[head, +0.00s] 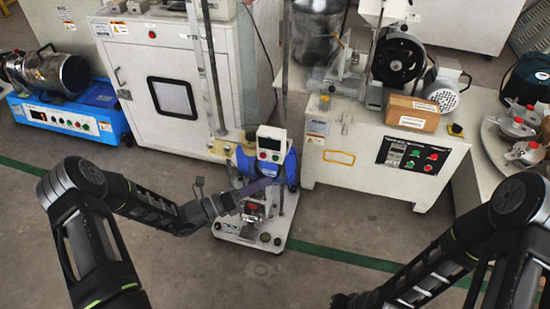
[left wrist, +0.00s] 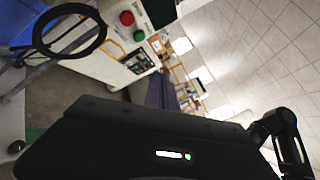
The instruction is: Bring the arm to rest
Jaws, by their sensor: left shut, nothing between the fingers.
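My left arm comes in from the left in the head view. Its gripper (head: 262,185) is shut and empty, held out in front of the small tester on the floor, overlapping it in the picture; I cannot tell the gap between them. In the left wrist view the shut fingers (left wrist: 160,92) show as a dark purple shape beyond the dark wrist housing. My right arm comes in from the right in the head view and runs down to the bottom edge; its gripper is out of frame.
A small tester with a blue body (head: 292,168) stands on a white base. A blue unit (head: 75,115) stands left. A round table (head: 500,160) is right. Floor (head: 270,275) between my arms is clear.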

